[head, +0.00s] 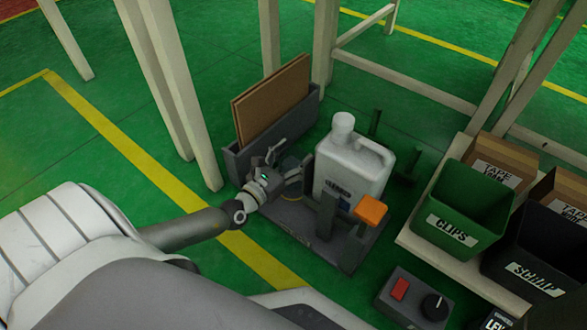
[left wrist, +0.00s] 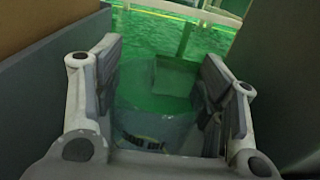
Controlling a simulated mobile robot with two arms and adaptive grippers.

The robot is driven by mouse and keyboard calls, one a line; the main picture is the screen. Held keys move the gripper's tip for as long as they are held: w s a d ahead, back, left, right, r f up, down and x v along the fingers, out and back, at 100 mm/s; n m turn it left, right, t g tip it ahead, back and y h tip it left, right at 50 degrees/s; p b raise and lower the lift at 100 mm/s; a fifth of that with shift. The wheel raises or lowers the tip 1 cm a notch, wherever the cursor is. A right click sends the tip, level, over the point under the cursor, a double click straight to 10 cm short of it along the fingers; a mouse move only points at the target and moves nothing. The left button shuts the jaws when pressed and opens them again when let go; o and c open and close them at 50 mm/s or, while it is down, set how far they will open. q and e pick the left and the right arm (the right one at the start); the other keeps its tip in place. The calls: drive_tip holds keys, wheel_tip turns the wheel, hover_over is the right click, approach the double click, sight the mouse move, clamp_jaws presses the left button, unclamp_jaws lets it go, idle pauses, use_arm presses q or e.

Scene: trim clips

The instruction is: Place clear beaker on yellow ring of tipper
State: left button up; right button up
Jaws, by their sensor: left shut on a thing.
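My left gripper (head: 291,172) is low beside the tipper (head: 318,245), between the grey holder and the white jug. In the left wrist view its two fingers (left wrist: 160,95) are on either side of a clear, see-through beaker (left wrist: 150,105), and the gripper is shut on it. Green floor shows through the beaker. A small dark band with yellowish marks (left wrist: 142,142) shows below the beaker. My right gripper is not in view.
A white jug (head: 350,170) stands on the tipper, with an orange pad (head: 370,209) in front. A grey holder (head: 245,160) with brown boards (head: 272,97) is close behind the gripper. Green (head: 470,205) and black (head: 530,255) bins and a control box (head: 412,298) are at right.

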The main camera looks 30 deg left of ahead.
sight(300, 159)
use_arm(q)
drive_tip(key=shift+f+b, duration=1.45)
drive_tip(key=shift+f, duration=0.45)
drive_tip(key=shift+r, duration=0.1)
drive_tip(key=o, duration=1.3)
